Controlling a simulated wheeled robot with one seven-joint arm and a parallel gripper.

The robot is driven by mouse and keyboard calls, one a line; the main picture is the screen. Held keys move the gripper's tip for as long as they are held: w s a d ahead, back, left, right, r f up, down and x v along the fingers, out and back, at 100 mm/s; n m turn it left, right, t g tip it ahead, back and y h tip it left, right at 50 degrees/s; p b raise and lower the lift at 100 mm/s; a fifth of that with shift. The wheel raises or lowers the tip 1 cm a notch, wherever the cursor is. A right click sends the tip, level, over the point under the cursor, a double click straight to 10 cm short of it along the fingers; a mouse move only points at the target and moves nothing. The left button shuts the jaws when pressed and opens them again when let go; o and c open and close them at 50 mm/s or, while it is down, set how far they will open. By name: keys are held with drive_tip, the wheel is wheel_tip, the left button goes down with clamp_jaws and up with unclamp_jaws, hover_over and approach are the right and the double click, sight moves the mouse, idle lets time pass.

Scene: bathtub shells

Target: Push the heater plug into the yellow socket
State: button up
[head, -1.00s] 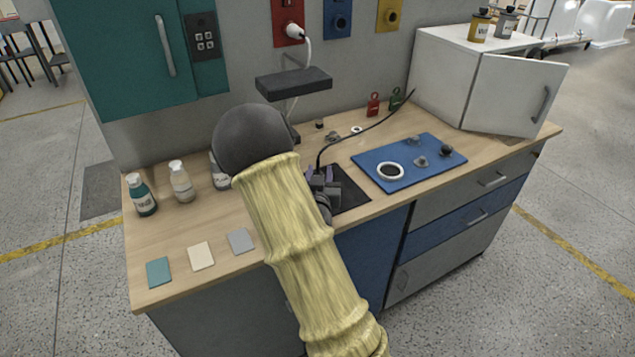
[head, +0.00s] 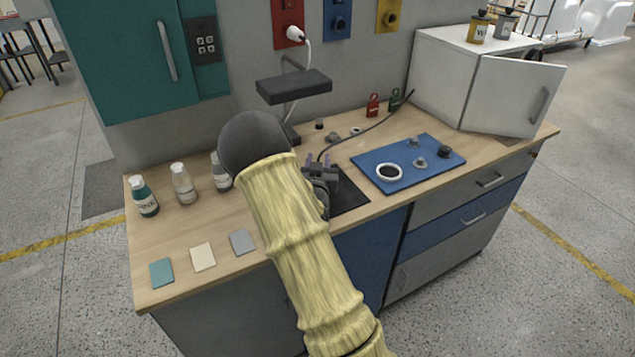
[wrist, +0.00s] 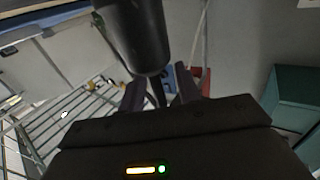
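The yellow socket (head: 389,15) is on the back wall, right of the blue socket, and looks empty. My gripper (head: 319,164) is low over the dark mat at the worktop's front, well below and left of the yellow socket. A thick dark cylinder, which looks like the heater plug (wrist: 142,40), sits between the fingers of my gripper (wrist: 160,88) in the wrist view. The fingers look closed on it. A black cable (head: 370,127) runs from the gripper to the back right. My forearm hides part of the worktop, and the plug's pins do not show.
A blue socket (head: 337,20) and a red socket (head: 284,12) holding a white plug (head: 295,34) are on the wall. A dark shelf-like head (head: 293,87) juts out below them. A white cabinet (head: 450,73) with an open door stands right. A blue mat (head: 400,181) holds small parts.

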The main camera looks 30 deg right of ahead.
idle(0.4)
clamp_jaws()
wheel_tip(320, 180, up, 10)
idle(0.7)
idle(0.6)
